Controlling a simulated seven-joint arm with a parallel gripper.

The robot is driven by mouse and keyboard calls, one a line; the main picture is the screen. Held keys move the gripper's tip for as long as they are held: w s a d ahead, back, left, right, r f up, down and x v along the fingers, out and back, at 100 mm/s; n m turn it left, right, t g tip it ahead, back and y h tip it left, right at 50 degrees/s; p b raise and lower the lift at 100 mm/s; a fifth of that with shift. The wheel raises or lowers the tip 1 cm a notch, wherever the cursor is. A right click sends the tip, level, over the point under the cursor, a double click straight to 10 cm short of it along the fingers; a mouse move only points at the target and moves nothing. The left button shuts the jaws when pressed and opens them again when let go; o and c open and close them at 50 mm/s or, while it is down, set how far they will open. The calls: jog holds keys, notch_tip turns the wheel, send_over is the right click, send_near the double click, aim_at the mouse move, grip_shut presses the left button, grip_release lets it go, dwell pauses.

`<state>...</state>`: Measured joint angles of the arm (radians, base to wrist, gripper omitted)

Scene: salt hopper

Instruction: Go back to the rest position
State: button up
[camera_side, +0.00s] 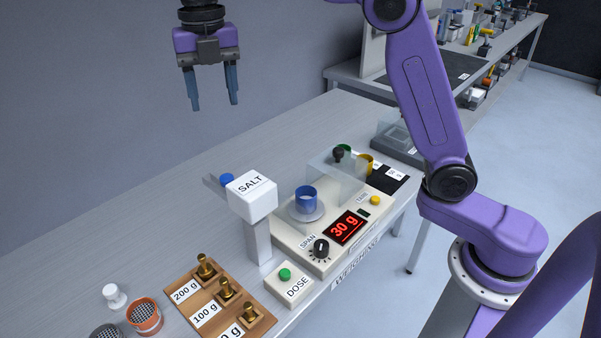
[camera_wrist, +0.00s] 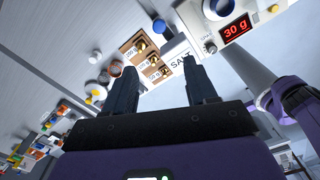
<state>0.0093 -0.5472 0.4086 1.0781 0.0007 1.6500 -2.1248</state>
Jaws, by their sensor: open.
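My gripper (camera_side: 214,102) is open and empty, high above the far side of the bench in the side view. Its two dark fingers also show spread apart in the wrist view (camera_wrist: 162,82). The white salt hopper (camera_side: 251,194) stands on a post below it, and it also shows past the fingers in the wrist view (camera_wrist: 180,57). A blue cup (camera_side: 305,198) sits on the scale's round pan. The scale's red display (camera_side: 345,227) reads 30 g. Nothing touches my gripper.
A dose box (camera_side: 290,287) with a green button stands in front of the scale. A wooden block (camera_side: 222,302) holds brass weights. An orange-rimmed pot (camera_side: 145,317) and a white bottle (camera_side: 114,296) are at lower left. The air around my gripper is clear.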

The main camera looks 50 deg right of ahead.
jog(key=s+d+f+m, duration=0.5)
jog(key=s+m, duration=0.1)
jog(key=s, duration=0.4)
jog(key=s+d+f+m, duration=0.5)
jog(key=s+m, duration=0.1)
jog(key=s, duration=0.5)
jog(key=s+d+f+m, duration=0.5)
jog(key=s+m, duration=0.1)
jog(key=s, duration=0.5)
jog(key=shift+d+f, duration=0.2)
jog(key=shift+f, duration=0.15)
